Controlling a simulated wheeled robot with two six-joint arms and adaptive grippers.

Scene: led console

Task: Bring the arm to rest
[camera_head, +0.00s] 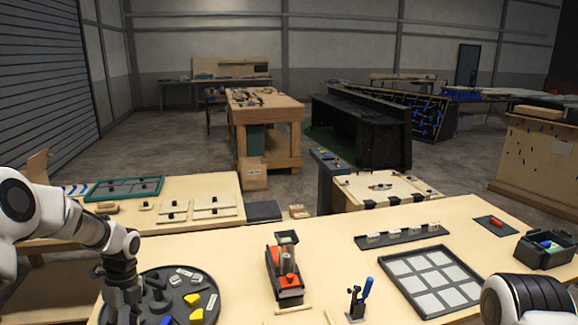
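My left arm (85,225) comes in from the left and bends down at the wrist. Its gripper (122,312) points down at the left edge of a dark round tray (212,284). The fingertips are dark and small, near the bottom of the picture, so their opening is unclear. My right arm (535,300) shows only as a white and black rounded link at the lower right corner; its gripper is out of view.
The tray holds yellow and white pieces. A red and black device (286,274) stands mid-table. To its right are a blue-handled tool (361,297), a grey-celled panel (391,280), a slotted strip (403,236) and a dark bin (546,256). Bare tabletop lies between them.

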